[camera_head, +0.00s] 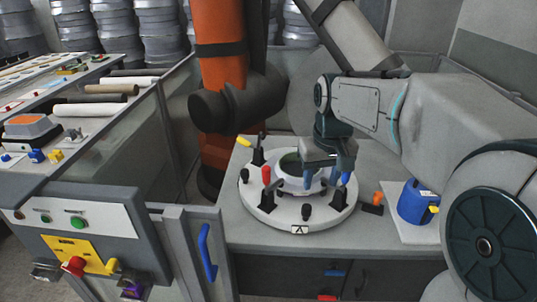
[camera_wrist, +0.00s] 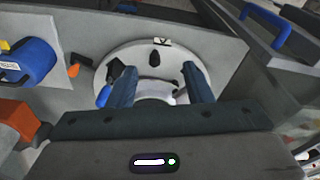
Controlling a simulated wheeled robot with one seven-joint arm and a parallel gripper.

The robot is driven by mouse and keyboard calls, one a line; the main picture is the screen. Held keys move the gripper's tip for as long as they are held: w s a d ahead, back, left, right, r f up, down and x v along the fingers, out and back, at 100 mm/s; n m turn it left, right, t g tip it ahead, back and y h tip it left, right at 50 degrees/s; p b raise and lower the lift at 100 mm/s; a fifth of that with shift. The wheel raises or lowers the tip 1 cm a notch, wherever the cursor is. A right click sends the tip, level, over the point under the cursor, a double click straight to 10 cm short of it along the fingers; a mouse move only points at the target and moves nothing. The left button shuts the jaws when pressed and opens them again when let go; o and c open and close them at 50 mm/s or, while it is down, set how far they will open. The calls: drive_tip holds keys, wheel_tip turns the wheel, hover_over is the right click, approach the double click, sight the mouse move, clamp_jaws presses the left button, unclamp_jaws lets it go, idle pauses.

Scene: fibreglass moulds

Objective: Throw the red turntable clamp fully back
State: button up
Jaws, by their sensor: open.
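My gripper's two fingers (camera_wrist: 162,88) are spread in the wrist view, with no held object visible. A white ring-shaped part (camera_head: 290,186) sits at the turntable's centre.
A yellow-handled clamp (camera_head: 244,141), a black-handled clamp (camera_head: 306,212) and a blue-handled clamp (camera_head: 346,178) stand around the turntable. A blue container (camera_head: 414,204) and a small orange-topped item (camera_head: 377,198) are at the right. Fenced panels rise at the left; the front bench strip is clear.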

drive_tip(key=w+a+r+n+p, duration=0.2)
drive_tip(key=w+a, duration=0.4)
drive_tip(key=w, duration=0.4)
drive_tip(key=n+g+p, duration=0.1)
drive_tip(key=g+p, duration=0.1)
hover_over(266, 167)
wheel_tip(266, 167, down, 2)
drive_tip(key=shift+n+t, duration=0.3)
wheel_tip(266, 167, down, 13)
drive_tip(key=shift+f+p, duration=0.1)
drive_tip(key=shift+p, duration=0.7)
clamp_jaws()
